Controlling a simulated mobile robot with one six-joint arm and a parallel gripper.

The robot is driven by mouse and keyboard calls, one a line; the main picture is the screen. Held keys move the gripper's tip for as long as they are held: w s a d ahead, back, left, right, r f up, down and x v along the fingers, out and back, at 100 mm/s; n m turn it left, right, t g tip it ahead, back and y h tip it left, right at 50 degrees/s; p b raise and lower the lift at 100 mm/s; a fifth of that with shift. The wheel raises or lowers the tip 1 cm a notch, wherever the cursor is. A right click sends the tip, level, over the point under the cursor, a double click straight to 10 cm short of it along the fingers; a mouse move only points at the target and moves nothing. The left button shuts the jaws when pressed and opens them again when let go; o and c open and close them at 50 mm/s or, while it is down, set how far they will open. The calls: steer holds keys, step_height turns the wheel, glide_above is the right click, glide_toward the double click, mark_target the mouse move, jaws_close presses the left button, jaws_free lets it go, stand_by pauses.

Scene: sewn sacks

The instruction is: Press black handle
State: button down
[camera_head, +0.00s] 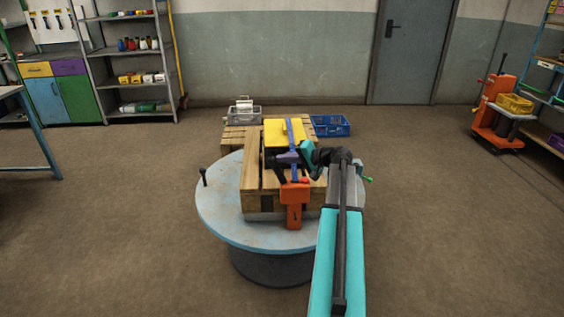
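A small black upright handle (203,176) with a knobbed top stands at the left edge of the round blue-grey table (222,220). An orange device (294,205) hangs at the front of a wooden crate-like stack (253,180) on the table. My teal arm reaches in from the lower right and bends at a dark joint over the stack. My gripper (291,174), with dark parts around a purple-blue piece, is just above the orange device and well right of the black handle. Its fingertips are small and overlap the orange device, so I cannot tell whether they touch it.
A yellow box (284,132) sits on the stack. A grey crate (243,113) and a blue crate (331,125) are behind it. A grey door (412,55) has its own black handle (391,27). Shelves stand at the back left; an orange lift (497,112) is right. Floor around the table is clear.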

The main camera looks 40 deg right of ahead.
steer(key=d+v, duration=0.1)
steer(key=v, duration=1.1)
steer(key=shift+w+d+r+b, duration=0.25)
steer(key=shift+w+r+b, duration=0.1)
steer(key=shift+b, duration=0.1)
stand_by(0.3)
steer(key=s+f+m+t+h+b, duration=0.3)
steer(key=s+f+m+t, duration=0.1)
steer(key=s+f+m, duration=0.2)
steer(key=shift+s+d+f+t+h+b, duration=0.35)
steer(key=shift+s+d+f+h, duration=0.1)
steer(key=shift+s+f, duration=0.15)
steer(key=shift+w, duration=0.2)
